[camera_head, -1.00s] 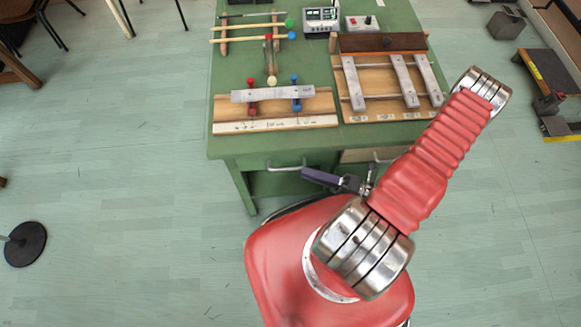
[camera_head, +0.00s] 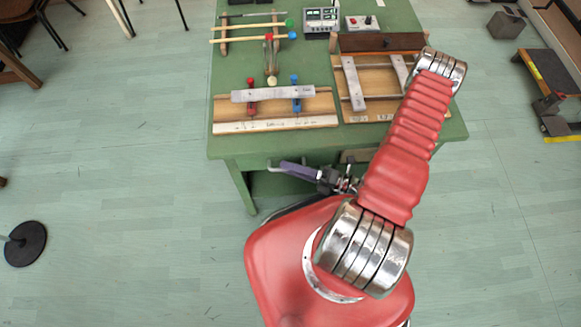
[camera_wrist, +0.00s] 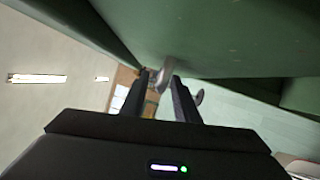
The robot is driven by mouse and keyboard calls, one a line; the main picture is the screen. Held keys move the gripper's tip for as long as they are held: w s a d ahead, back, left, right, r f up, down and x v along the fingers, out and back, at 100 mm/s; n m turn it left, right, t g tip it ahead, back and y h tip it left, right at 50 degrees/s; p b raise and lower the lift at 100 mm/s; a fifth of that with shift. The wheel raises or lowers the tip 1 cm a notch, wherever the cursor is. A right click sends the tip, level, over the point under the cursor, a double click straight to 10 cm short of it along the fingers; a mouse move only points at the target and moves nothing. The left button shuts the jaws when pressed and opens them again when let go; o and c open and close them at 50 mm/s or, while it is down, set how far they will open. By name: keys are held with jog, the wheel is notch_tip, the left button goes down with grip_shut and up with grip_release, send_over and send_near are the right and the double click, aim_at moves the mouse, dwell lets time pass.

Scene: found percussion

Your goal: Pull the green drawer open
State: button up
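The green drawer front (camera_head: 262,163) is on the near side of the green bench, at the left, with a metal bar handle (camera_head: 273,167). The drawer looks shut. My gripper (camera_head: 283,166) is at the right part of this handle and hides some of it. In the wrist view, my gripper's two dark fingers (camera_wrist: 160,82) are apart. A metal part of the handle (camera_wrist: 165,72) shows between the fingertips, close to the right finger. I cannot tell whether they touch. Another grey metal piece (camera_wrist: 199,97) shows right of the fingers.
The green bench (camera_head: 222,75) carries wooden bar instruments, mallets (camera_head: 240,40) and small electronic boxes (camera_head: 320,20). My arm hides the bench's right front. A round black base (camera_head: 25,243) stands on the floor at left.

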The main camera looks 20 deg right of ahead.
jog(key=shift+c, duration=0.5)
grip_shut()
jog(key=shift+f, duration=0.1)
